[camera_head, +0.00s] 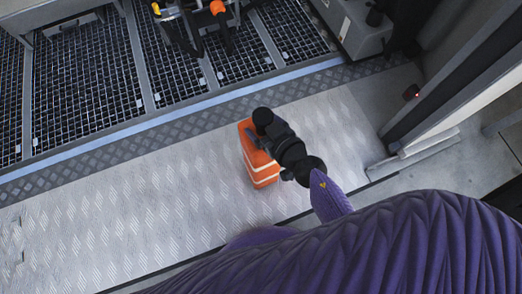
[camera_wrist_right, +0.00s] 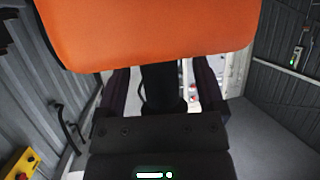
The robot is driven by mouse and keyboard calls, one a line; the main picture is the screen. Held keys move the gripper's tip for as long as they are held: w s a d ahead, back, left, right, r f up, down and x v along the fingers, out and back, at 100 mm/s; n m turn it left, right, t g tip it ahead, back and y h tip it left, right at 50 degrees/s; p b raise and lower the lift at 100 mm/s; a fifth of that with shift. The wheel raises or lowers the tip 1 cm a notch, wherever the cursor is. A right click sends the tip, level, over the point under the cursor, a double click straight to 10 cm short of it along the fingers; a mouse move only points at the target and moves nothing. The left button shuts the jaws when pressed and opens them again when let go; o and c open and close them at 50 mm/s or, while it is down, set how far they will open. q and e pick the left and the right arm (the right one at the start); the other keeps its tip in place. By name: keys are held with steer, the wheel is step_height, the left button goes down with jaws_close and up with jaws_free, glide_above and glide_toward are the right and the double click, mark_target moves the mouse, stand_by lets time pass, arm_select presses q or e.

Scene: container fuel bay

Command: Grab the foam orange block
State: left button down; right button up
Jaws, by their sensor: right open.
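The foam orange block (camera_head: 259,168) is orange with pale stripes and stands on the silver patterned floor strip in the middle of the head view. My right gripper (camera_head: 258,135), dark, is at the block's upper right side and covers part of it; I cannot tell whether it touches. It is open, and its fingertips are hard to make out. In the right wrist view the orange block (camera_wrist_right: 150,30) fills the top, very close to the camera, and hides what is behind it. My left gripper is not in view.
Grated floor panels (camera_head: 85,85) lie beyond a blue-grey edge strip (camera_head: 180,118). Dark machinery with orange and yellow parts (camera_head: 217,8) stands at the top. A grey door frame (camera_head: 440,100) is at the right. The silver floor left of the block is clear.

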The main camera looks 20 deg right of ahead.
steer(key=shift+w, duration=0.2)
jaws_close()
stand_by(0.9)
stand_by(0.3)
